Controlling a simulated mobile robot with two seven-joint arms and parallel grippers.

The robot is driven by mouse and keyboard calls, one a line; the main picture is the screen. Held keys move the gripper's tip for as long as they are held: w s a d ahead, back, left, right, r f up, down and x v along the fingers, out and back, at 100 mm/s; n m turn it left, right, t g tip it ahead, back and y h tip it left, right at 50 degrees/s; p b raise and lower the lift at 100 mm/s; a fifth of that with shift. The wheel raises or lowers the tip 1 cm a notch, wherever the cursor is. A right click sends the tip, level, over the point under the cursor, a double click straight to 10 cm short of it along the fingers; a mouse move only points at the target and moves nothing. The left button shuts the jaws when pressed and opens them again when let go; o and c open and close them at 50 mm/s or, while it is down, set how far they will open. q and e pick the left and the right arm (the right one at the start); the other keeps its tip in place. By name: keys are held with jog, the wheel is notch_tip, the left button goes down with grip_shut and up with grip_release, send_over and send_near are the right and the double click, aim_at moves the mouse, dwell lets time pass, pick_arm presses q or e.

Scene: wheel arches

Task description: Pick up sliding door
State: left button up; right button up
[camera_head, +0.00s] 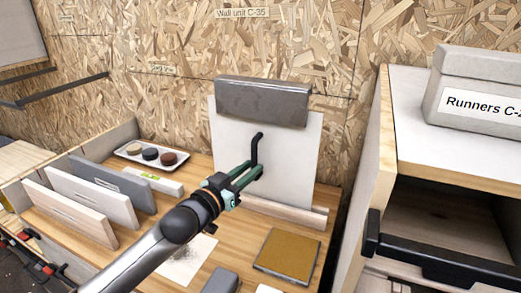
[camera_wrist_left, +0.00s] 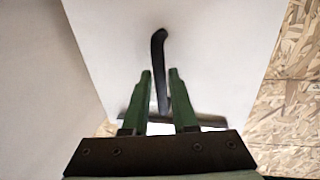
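The sliding door appears to be the white upright panel (camera_head: 285,150) with a black bar handle (camera_head: 257,145), standing in a light wooden base rail in the head view. A grey block-like piece (camera_head: 262,101) covers its top edge. The panel (camera_wrist_left: 215,45) fills much of the left wrist view. My left gripper (camera_head: 250,171) is at the handle's lower part. In the left wrist view its green fingers (camera_wrist_left: 160,75) are apart, with the handle (camera_wrist_left: 158,48) between them and narrow gaps showing. I cannot tell whether either finger touches it. My right gripper is not in view.
Panels in a rack (camera_head: 92,200), a tray with three round samples (camera_head: 151,154) and a level (camera_head: 152,180) are on the bench left. A tan square plate (camera_head: 287,252) lies in front. A cabinet with an open drawer (camera_head: 440,268) and a Runners box (camera_head: 475,95) stand right.

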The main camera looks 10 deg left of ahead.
aim_at(259, 156)
pick_arm(q)
jog(key=shift+x, duration=1.25)
jog(key=shift+c, duration=0.2)
grip_shut()
jog(key=shift+r, duration=0.25)
